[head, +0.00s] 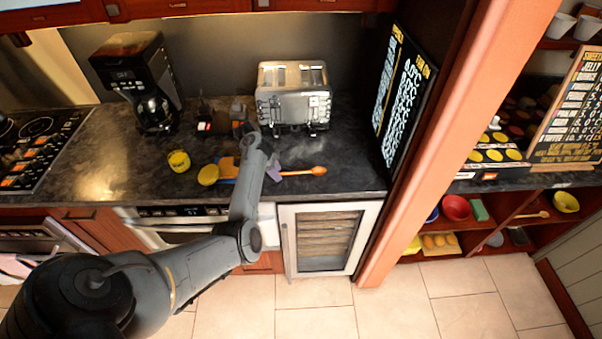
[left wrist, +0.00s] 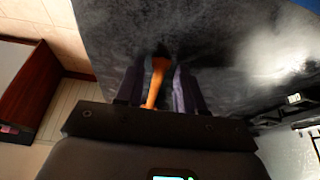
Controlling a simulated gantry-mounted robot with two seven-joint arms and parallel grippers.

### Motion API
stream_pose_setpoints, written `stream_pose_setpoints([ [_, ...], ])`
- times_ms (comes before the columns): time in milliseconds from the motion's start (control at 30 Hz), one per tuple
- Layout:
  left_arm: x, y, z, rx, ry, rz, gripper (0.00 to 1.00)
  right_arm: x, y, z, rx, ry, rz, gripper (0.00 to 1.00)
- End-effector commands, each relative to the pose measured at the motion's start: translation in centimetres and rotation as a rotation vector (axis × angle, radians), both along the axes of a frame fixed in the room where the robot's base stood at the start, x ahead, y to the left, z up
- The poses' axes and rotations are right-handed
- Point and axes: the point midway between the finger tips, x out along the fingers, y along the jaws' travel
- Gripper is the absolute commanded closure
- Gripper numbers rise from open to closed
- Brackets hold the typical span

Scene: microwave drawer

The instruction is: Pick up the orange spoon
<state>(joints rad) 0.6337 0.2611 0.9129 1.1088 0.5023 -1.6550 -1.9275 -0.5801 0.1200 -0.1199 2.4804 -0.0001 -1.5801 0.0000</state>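The orange spoon (head: 318,170) lies on the dark countertop in the head view, its round end to the right and its handle running left toward my left gripper (head: 276,172). In the left wrist view the spoon (left wrist: 157,80) runs lengthwise between the two dark fingers of my left gripper (left wrist: 159,72). The fingers stand apart, with gaps visible beside the spoon. The near part of the handle is hidden by the gripper body. My right gripper is in neither view.
A toaster (head: 293,95) stands behind the spoon and a coffee maker (head: 140,80) at the back left. A yellow cup (head: 179,161) and a yellow round item (head: 208,175) sit left of my arm. A menu board (head: 402,92) leans at the right. Counter right of the spoon is clear.

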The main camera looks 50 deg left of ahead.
Motion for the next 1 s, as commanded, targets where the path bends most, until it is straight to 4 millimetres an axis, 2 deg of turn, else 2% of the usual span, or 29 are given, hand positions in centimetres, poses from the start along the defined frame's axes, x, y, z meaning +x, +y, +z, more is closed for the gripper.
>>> stream_pose_setpoints([
  [33, 0.0, 0.0, 0.0, 0.0, 0.0, 0.0, 0.71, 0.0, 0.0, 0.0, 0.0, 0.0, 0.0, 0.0],
  [233, 0.0, 0.0, 0.0, 0.0, 0.0, 0.0, 1.0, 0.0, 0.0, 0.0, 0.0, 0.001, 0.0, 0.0],
  [667, 0.0, 0.0, 0.5, 0.001, 0.0, 0.0, 1.0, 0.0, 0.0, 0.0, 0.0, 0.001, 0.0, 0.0],
  [867, 0.0, 0.1, 2.3, 0.004, 0.0, 0.0, 1.0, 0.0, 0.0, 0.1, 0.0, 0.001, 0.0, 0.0],
  [967, 0.0, 0.2, 4.0, 0.004, -0.001, 0.001, 1.0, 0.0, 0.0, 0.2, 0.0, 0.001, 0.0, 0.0],
  [1000, 0.1, -0.6, 4.5, 0.002, 0.001, -0.004, 1.0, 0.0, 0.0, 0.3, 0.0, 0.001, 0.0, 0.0],
])
